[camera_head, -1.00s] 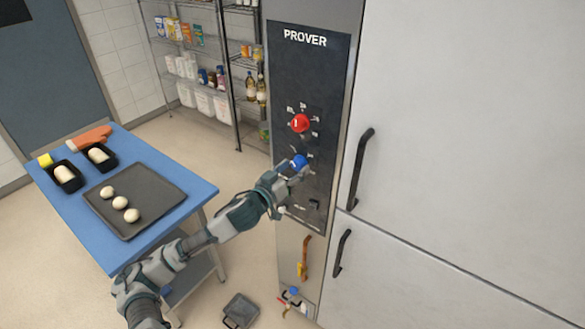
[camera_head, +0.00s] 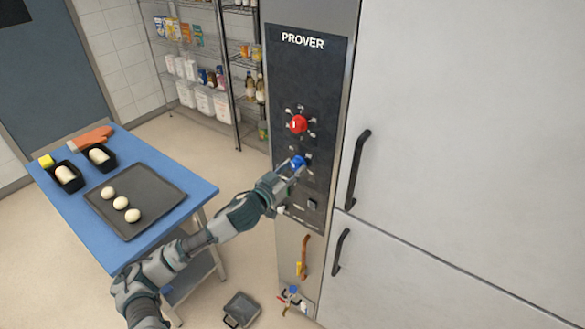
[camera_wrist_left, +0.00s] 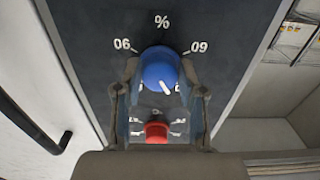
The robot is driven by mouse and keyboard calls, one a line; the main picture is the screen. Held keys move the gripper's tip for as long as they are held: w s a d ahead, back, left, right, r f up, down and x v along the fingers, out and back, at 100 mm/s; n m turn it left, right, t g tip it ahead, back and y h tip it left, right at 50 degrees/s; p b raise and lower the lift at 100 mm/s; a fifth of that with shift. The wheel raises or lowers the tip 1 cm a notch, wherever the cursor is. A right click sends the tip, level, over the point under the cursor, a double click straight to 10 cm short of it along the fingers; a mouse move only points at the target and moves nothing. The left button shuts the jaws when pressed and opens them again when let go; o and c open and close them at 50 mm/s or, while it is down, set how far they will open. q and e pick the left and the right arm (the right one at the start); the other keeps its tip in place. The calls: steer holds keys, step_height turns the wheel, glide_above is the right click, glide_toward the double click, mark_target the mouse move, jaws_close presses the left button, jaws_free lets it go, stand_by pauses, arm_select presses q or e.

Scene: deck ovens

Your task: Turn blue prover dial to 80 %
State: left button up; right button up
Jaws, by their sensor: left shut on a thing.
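The blue prover dial (camera_head: 297,162) sits on the dark control panel (camera_head: 310,85), below the red dial (camera_head: 298,124). My left gripper (camera_head: 290,170) reaches it from the lower left. In the left wrist view the blue dial (camera_wrist_left: 160,69) lies between the two fingers of my left gripper (camera_wrist_left: 160,92), which is shut on it. A white pointer mark shows on the dial's face, towards the lower right in that view. Printed numbers and a % sign stand around it; some are hidden by the fingers. The red dial (camera_wrist_left: 157,131) also shows there. My right gripper is not in view.
The prover's large pale doors with dark handles (camera_head: 357,170) are right of the panel. A blue table (camera_head: 150,165) with a dough tray (camera_head: 165,182) stands left. Wire shelves (camera_head: 232,95) stand behind.

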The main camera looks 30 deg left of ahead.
arm_select(q)
steer(key=m+p, duration=0.2)
steer(key=m, duration=0.2)
steer(key=shift+a+r+m, duration=0.1)
steer(key=shift+r+m, duration=0.05)
steer(key=shift+m, duration=0.15)
steer(key=m+p, duration=0.2)
steer(key=m, duration=0.1)
steer(key=shift+m, duration=0.3)
steer(key=m+p, duration=0.2)
steer(key=m, duration=0.1)
steer(key=shift+m, duration=0.4)
steer(key=shift+f+m+p, duration=0.2)
steer(key=shift+m+p, duration=0.15)
steer(key=shift+m, duration=0.55)
steer(key=shift+f, duration=0.1)
steer(key=o, duration=1.1)
steer(key=shift+c, duration=0.2)
steer(key=shift+o, duration=0.4)
